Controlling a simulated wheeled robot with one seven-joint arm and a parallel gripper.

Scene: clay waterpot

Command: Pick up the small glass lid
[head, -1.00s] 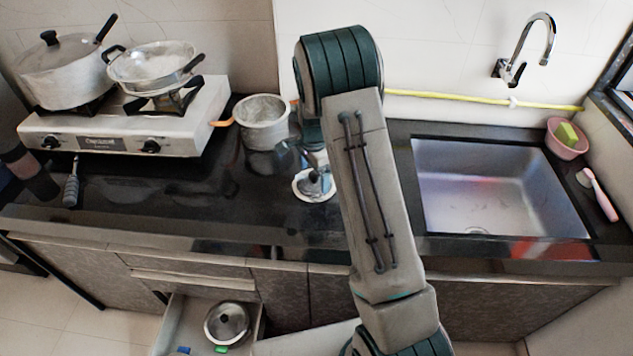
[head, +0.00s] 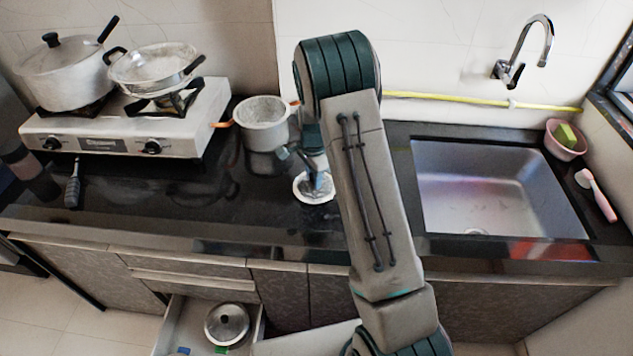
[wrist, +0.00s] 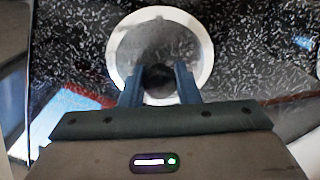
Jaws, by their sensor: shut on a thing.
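The small glass lid (head: 301,190) lies on the black counter, or very close above it, left of my arm. It is a clear disc with a pale rim. In the wrist view the lid (wrist: 190,45) shows its round pale rim and its dark knob (wrist: 159,78). My gripper (wrist: 159,85) is shut on the knob, with one blue finger on each side of it. In the head view my gripper (head: 318,183) is partly hidden by my own arm. I cannot tell whether the lid is clear of the counter.
A saucepan (head: 266,138) with an orange handle stands behind and left of the lid. A gas stove (head: 120,135) carries a large pot (head: 65,80) and a pan (head: 155,68). A sink (head: 490,185) lies right. An open drawer (head: 175,325) holds another lid (head: 227,324). The front counter is mostly clear.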

